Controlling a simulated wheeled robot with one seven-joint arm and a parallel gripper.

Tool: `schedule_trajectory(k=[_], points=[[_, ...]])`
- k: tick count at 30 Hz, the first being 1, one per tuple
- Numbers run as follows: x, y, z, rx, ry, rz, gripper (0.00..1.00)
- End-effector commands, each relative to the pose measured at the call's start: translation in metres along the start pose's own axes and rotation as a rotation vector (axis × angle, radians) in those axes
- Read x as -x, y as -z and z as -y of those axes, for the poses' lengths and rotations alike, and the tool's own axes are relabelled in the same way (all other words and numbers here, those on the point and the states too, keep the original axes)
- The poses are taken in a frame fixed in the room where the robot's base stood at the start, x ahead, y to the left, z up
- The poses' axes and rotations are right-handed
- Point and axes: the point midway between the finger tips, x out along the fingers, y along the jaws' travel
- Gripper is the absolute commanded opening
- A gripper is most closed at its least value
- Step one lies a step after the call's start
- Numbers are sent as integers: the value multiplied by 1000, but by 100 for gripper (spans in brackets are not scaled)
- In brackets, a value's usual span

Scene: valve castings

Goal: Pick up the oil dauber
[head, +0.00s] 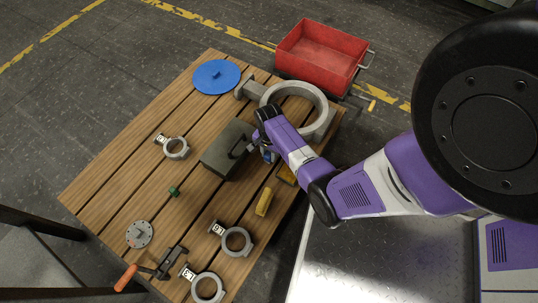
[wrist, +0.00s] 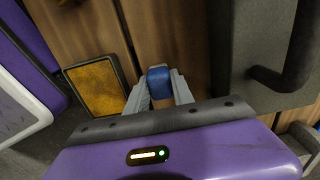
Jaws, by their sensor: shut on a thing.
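The oil dauber, seen as a small blue rounded block (wrist: 158,77), sits between the two grey fingertips of my gripper (wrist: 159,88) in the wrist view. My gripper is shut on it. In the head view a bit of blue, the dauber (head: 268,156), shows beside my gripper (head: 266,150), just right of the dark toolbox (head: 228,150). Its lower part is hidden by the fingers. I cannot tell whether it touches the wooden table (head: 118,185).
A yellow-orange pad in a dark frame (wrist: 98,88) lies left of my gripper. The toolbox with its handle (wrist: 285,75) stands close on the right. A large grey ring casting (head: 322,103), a yellow block (head: 264,201) and smaller ring castings share the table. A red bin (head: 320,50) stands beyond.

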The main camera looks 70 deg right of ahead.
Motion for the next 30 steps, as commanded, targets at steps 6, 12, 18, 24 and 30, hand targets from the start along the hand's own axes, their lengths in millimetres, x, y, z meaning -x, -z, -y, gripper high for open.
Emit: schedule_trajectory(k=[6, 12, 18, 24, 30], points=[[19, 0, 0, 0, 1, -1, 0], [62, 0, 1, 1, 2, -1, 0], [119, 0, 1, 1, 3, -2, 0], [164, 0, 1, 0, 2, -2, 0], [191, 0, 0, 1, 1, -1, 0]])
